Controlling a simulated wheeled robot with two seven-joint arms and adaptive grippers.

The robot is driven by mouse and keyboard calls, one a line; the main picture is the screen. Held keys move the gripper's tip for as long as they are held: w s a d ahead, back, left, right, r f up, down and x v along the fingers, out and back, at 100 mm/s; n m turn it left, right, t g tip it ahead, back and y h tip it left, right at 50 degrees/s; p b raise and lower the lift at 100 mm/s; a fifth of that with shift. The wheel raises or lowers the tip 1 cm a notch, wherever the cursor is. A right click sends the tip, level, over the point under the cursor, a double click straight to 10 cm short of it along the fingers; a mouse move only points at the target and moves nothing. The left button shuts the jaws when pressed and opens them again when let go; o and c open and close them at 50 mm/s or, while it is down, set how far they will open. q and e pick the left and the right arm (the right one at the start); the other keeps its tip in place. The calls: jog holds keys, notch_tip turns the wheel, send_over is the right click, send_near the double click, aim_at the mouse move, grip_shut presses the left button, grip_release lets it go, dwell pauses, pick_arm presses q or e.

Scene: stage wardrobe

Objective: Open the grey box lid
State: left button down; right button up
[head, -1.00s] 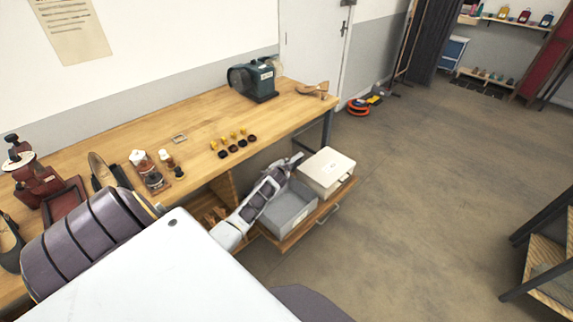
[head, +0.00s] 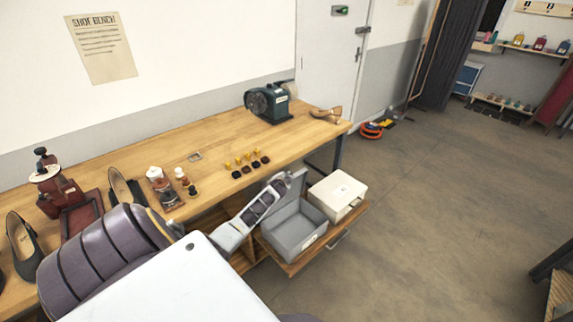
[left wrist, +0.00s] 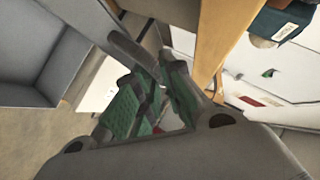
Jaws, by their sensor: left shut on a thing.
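The grey box (head: 301,243) sits in a pulled-out wooden drawer under the bench. Its inside shows, and it looks empty. Its grey lid (head: 297,187) stands raised at the back of the box. My left gripper (head: 284,180) is at the lid's upper edge; its fingers are small and partly hidden in the head view. In the left wrist view, the green-padded fingers (left wrist: 150,92) are closed around the end of a thin grey panel, the lid (left wrist: 125,45). The box's open inside (left wrist: 35,45) shows at left there. My right gripper is not in view.
A cream box (head: 337,197) stands beside the grey box in the drawer (head: 325,238). The wooden bench top (head: 215,177) overhangs close behind the lid, with several small bottles, shoes and a green machine (head: 268,104) on it.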

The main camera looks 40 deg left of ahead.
pick_arm(q)
jog(key=shift+r, duration=0.1)
jog(key=c, duration=1.5)
grip_release()
jog(key=shift+s+d, duration=0.1)
jog(key=shift+v, duration=5.9)
jog(key=shift+r, duration=0.1)
